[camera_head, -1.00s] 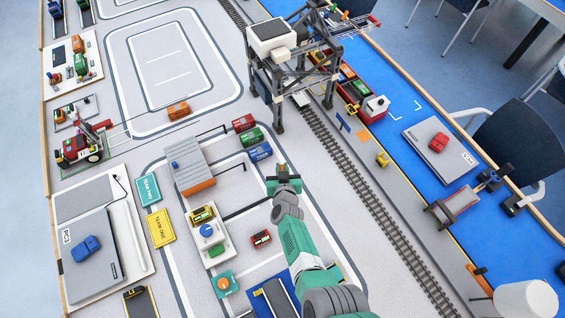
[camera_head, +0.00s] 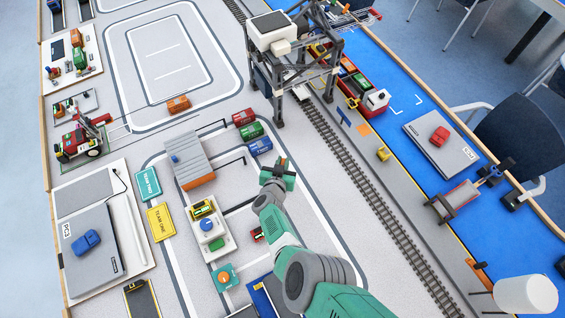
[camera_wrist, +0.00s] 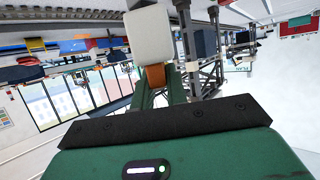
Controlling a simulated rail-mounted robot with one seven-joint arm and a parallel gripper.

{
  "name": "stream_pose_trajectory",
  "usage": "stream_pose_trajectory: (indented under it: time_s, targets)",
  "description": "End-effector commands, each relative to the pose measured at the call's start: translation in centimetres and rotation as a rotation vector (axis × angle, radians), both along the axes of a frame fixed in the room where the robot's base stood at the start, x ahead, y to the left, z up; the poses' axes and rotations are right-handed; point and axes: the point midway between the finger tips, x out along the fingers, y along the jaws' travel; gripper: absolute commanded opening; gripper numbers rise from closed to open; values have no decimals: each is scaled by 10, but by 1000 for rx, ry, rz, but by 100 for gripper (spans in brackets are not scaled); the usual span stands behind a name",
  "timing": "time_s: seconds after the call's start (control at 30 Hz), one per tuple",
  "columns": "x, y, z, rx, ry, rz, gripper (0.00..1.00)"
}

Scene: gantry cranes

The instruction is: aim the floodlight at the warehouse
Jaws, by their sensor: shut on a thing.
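The warehouse (camera_head: 190,158), with a grey ribbed roof and an orange end, stands left of my gripper in the head view. My gripper (camera_head: 277,172) is at mid-picture, above the loop of road right of the warehouse. In the wrist view my gripper (camera_wrist: 160,90) has its green fingers close together on a small orange-brown part below a pale rounded block (camera_wrist: 150,36). This block seems to be the floodlight's head. Its lit face does not show, so I cannot tell its aim. In the head view my gripper hides most of it.
Red, green and blue containers (camera_head: 250,130) lie close behind my gripper. The gantry crane (camera_head: 290,60) stands farther back by the rail track (camera_head: 365,185). A pale tray with small models (camera_head: 207,228) lies left of my forearm. A small red vehicle (camera_head: 257,235) is partly hidden by my arm.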

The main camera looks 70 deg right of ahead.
Motion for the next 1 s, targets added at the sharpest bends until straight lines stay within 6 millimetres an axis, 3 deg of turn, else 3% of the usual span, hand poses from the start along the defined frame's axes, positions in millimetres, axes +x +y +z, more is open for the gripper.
stream_pose_trajectory:
  time_s: [0.07, 0.1, 0.2, 0.53, 0.8, 1.0]
  targets:
    - [0, 0, -1, 2, 0, 1, 0]
    - [0, 0, -1, 2, 0, 1, 16]
    - [0, 0, -1, 2, 0, 1, 36]
    - [0, 5, 5, 1, 0, 2, 36]
    - [-10, 51, 30, 1, 2, 5, 36]
    - [-14, 70, 32, 1, 0, 1, 36]
